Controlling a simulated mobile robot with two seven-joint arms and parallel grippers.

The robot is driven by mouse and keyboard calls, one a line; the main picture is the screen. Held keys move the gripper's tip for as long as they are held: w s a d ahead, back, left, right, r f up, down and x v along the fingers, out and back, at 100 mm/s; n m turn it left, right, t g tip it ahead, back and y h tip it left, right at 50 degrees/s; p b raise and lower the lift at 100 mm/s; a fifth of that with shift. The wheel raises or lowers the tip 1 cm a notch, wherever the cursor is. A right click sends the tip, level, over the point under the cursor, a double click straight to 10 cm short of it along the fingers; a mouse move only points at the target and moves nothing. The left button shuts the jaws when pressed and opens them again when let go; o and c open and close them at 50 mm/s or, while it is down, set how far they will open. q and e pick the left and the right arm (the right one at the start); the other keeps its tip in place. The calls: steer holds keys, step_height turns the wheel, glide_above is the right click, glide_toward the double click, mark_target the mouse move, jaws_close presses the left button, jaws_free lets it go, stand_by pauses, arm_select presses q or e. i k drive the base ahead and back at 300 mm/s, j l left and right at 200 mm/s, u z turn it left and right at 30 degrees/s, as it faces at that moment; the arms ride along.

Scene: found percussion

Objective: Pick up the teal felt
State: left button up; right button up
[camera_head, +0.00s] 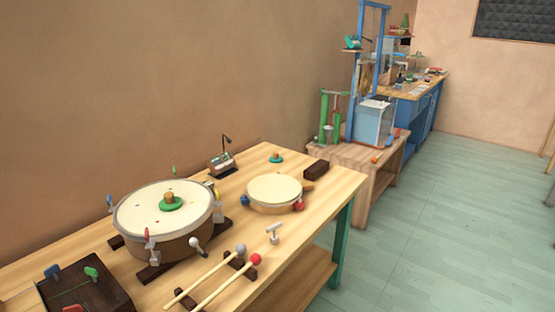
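A small teal disc (276,160) with an orange knob on top lies at the back of the near wooden table, behind the small round drum; it looks like the teal felt. A similar but greener disc (171,205) with an orange-brown knob sits on the skin of the large drum (140,217). Neither of my grippers shows in the head view.
The small drum (274,190), a dark block (316,169) and a small metal device (221,164) surround the teal disc. Two mallets (228,283) lie in front on dark rests. A dark box (85,293) stands at left. Green floor (430,230) is open at right.

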mark_target(275, 158)
steer(key=i+l+z, duration=0.35)
steer(key=l, duration=0.25)
steer(key=i+l+z, duration=0.35)
steer(key=i+l, duration=0.15)
steer(key=i+l+z, duration=0.25)
steer(key=i, duration=0.25)
steer(key=i+z, duration=0.3)
steer(key=i, duration=1.4)
steer(key=i+u, duration=0.2)
steer(key=i, duration=0.3)
steer(key=i+l+u, duration=0.25)
steer(key=i, duration=0.3)
steer(key=i+u, duration=0.2)
steer(key=u, duration=0.15)
steer(key=i+u, duration=0.15)
steer(key=u, duration=0.25)
steer(key=i+u, duration=0.2)
steer(key=u, duration=0.15)
steer(key=i+u, duration=0.2)
steer(key=u, duration=0.15)
steer(key=i+u, duration=0.15)
steer(key=u, duration=0.2)
steer(key=i+l+u, duration=0.1)
steer(key=u, duration=0.25)
steer(key=i, duration=0.1)
